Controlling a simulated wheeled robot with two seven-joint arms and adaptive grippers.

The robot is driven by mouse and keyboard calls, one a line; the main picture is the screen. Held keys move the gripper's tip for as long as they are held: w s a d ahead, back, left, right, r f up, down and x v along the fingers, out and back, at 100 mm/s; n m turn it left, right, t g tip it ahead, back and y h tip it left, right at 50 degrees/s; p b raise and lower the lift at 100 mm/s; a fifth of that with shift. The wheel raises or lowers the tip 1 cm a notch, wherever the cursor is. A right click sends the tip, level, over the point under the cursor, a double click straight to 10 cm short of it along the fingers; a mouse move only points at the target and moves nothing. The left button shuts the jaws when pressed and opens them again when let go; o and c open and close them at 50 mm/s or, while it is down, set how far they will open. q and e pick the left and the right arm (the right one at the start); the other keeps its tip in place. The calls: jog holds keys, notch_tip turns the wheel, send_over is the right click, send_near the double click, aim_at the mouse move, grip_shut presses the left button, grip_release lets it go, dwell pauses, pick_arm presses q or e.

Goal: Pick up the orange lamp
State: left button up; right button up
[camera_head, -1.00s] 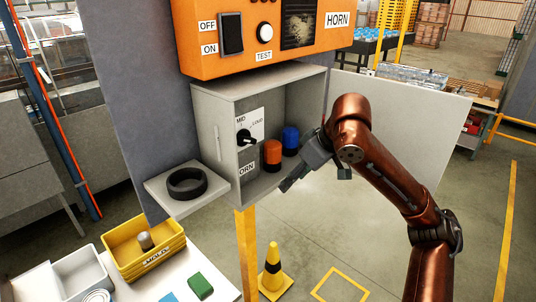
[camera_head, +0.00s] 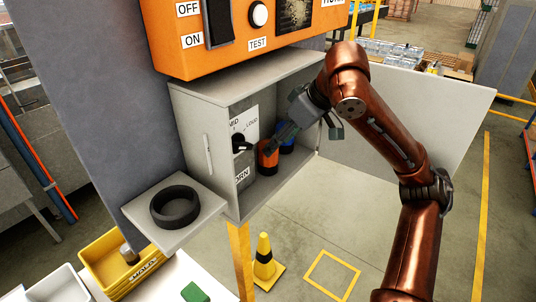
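The orange lamp (camera_head: 267,158), a short cylinder with a dark base, stands inside the grey open cabinet (camera_head: 180,120). A blue lamp (camera_head: 286,143) stands just behind it to the right. My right gripper (camera_head: 306,142) reaches in from the right at the cabinet's open front. Its fingers are spread apart with nothing between them. One finger overlaps the upper part of the orange lamp in the picture; I cannot tell whether it touches. My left gripper is not in view.
An orange control box (camera_head: 180,50) sits above the cabinet. The cabinet door (camera_head: 420,110) is swung open to the right. A black ring (camera_head: 175,206) lies on a side shelf. A yellow bin (camera_head: 100,262) and a cone (camera_head: 264,258) are below.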

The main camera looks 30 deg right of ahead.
jog(key=w+a+f, duration=0.1)
jog(key=w+f+p, duration=0.1)
jog(key=f, duration=0.1)
jog(key=shift+w+a+p, duration=0.3)
jog(key=shift+w+a, duration=0.05)
jog(key=shift+a, duration=0.05)
jog(key=shift+w+f, duration=0.2)
jog(key=shift+f, duration=0.35)
jog(key=shift+c, duration=0.5)
jog(key=c, duration=0.9)
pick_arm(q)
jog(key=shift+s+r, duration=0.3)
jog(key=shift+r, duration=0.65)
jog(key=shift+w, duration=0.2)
pick_arm(e)
jog(key=shift+r, duration=0.2)
